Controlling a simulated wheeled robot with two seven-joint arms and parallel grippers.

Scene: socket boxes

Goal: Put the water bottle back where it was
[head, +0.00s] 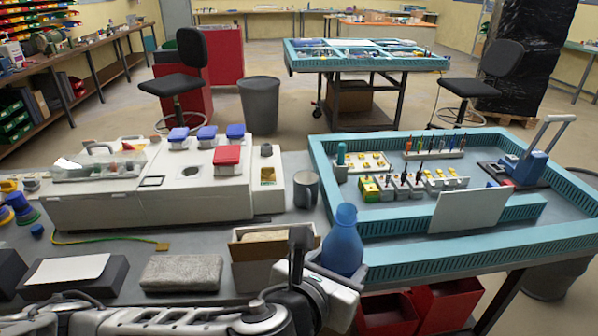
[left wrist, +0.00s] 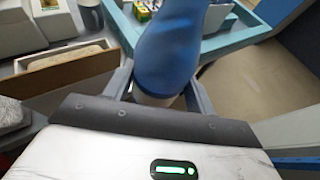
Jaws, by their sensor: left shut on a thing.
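The blue water bottle (head: 343,243) is upright near the front edge of the table, beside the corner of the turquoise-rimmed tray. My left gripper (head: 312,262) reaches it from the lower left in the head view. In the left wrist view, the bottle (left wrist: 168,50) stands between the two fingers of the left gripper (left wrist: 158,98), which is shut on its lower part. I cannot tell whether the bottle's base touches the table. The right gripper is in neither view.
An open cardboard box (head: 262,250) stands just left of the bottle. A grey mug (head: 306,190) is behind it. The turquoise tray (head: 430,265) with tools and a white panel (head: 468,210) lies to the right. A grey block (head: 181,272) and a white machine (head: 160,200) are at left.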

